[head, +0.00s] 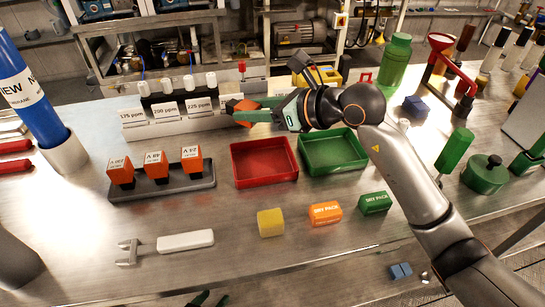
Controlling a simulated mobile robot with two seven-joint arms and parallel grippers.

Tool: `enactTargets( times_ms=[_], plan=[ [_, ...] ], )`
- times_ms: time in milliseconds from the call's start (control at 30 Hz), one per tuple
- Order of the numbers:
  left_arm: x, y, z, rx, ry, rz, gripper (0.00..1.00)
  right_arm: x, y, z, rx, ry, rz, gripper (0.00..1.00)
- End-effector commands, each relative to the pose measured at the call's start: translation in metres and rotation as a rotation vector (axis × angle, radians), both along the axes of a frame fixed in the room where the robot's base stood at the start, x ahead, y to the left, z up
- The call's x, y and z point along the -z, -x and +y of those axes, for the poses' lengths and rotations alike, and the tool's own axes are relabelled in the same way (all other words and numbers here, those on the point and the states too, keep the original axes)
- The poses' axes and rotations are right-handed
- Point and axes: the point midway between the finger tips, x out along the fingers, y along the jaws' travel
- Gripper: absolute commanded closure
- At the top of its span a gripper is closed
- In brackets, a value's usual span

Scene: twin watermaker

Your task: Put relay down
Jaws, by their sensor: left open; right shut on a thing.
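My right gripper (250,109) has green fingers shut on an orange relay (240,106). It holds the relay in front of the row of ppm labels, behind the red tray (236,170); I cannot tell whether the relay touches anything below. The fingers hide part of the relay. Three more orange relays with white voltage labels, the left (121,172), the middle (156,165) and the right (192,159), stand upright in a dark holder (205,184) at the left. My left gripper (208,299) shows only its dark fingertips at the bottom edge, open and apart from everything.
A green tray (362,158) stands right of the red one. A yellow block (270,222), an orange dry pack (325,213) and a green dry pack (374,203) lie in front. A white-handled tool (185,241) lies at front left. A blue cylinder (35,100) stands far left.

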Motion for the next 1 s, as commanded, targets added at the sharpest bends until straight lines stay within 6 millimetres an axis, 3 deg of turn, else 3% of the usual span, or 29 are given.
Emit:
enactTargets(
  times_ms=[100, 300, 533, 700, 1000],
  plan=[
    [0.003, 0.000, 0.000, 0.000, 0.000, 0.000, 0.50, 0.025, 0.017, -0.015, 0.002, 0.001, 0.006, 1.00],
    [0.005, 0.000, 0.001, 0.000, -0.002, 0.001, 0.50, 0.050, 0.033, -0.030, 0.001, -0.001, 0.002, 1.00],
    [0.008, 0.002, 0.001, -0.001, -0.003, 0.005, 0.50, 0.062, 0.041, -0.037, 0.000, -0.001, 0.000, 1.00],
    [0.011, 0.002, 0.002, -0.002, -0.003, 0.004, 0.50, 0.088, 0.041, -0.037, 0.002, -0.002, 0.003, 1.00],
    [0.008, 0.001, 0.002, -0.003, -0.003, 0.000, 0.50, 0.092, 0.041, -0.037, 0.001, -0.001, -0.002, 1.00]
  ],
)
